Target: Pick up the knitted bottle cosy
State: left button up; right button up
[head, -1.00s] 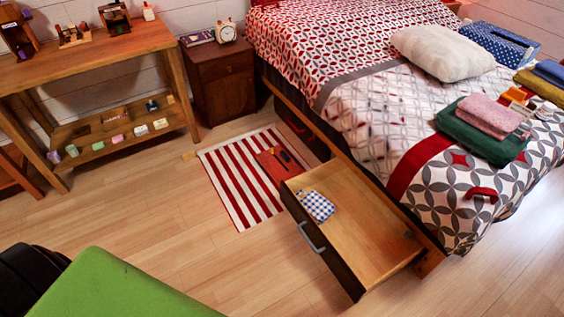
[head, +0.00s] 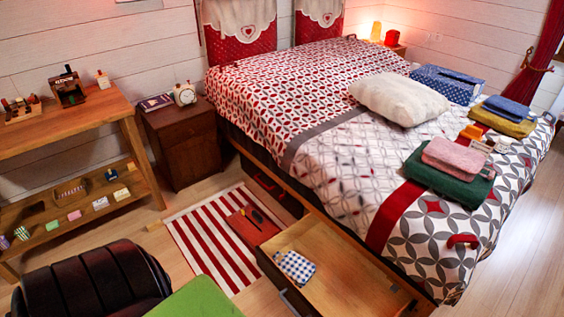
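I cannot make out a knitted bottle cosy for certain. A blue-and-white checked soft item (head: 295,267) lies in the open drawer (head: 345,275) under the bed. Several small items stand on the wooden shelf unit at the left, too small to identify. Neither of my grippers is in view.
The bed (head: 330,150) carries a cream pillow (head: 400,98), folded towels (head: 445,180) and a blue dotted box (head: 447,84). A nightstand (head: 183,145) holds a clock. A striped rug (head: 205,245) lies before the drawer. A dark ribbed thing (head: 95,285) and a green surface (head: 197,300) fill the bottom left.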

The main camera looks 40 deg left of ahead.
aim_at(254, 228)
jog(key=i+j+z, duration=0.2)
jog(key=j+z, duration=0.15)
jog(key=j, duration=0.95)
jog(key=j+z, duration=0.4)
jog(key=j, duration=0.9)
